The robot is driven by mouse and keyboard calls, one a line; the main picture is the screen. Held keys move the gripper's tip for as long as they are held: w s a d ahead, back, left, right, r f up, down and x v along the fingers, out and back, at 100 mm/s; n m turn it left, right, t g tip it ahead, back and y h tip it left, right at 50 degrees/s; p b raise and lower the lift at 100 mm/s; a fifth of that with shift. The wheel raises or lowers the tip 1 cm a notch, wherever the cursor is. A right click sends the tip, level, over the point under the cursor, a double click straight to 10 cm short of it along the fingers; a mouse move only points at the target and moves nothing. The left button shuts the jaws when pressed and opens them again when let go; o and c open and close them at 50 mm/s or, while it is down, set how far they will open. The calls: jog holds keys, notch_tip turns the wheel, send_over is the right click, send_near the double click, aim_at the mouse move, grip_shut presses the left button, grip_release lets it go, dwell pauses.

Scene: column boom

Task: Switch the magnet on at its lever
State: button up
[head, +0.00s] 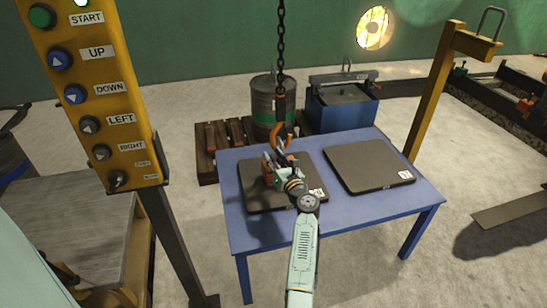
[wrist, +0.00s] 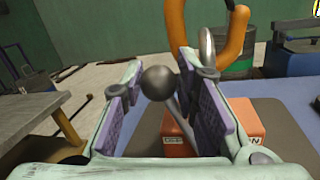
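The magnet is a red-orange block (wrist: 180,148) on a dark plate (wrist: 290,125), seen through and beside my fingers in the wrist view. A label reading ON shows at its right; another label at its left is partly hidden. Its lever has a dark ball knob (wrist: 159,83) on a thin rod that leans to the left, toward the partly hidden label. My gripper (wrist: 166,92) is open, with the knob between its purple pads and gaps visible on both sides. In the head view my gripper (head: 281,163) covers most of the magnet.
An orange hook (head: 281,137) on a chain (head: 281,40) hangs at the magnet's ring (wrist: 206,45). A blue table (head: 325,212) bears a second dark plate (head: 369,165) at right. Behind stand a drum (head: 268,105) and a blue bin (head: 343,115). A yellow button panel (head: 95,90) stands left.

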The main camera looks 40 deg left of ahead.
jog(key=o, duration=0.4)
jog(key=shift+w, duration=0.1)
jog(key=shift+d, duration=0.15)
jog(key=shift+v, duration=3.95)
jog(key=shift+c, duration=0.2)
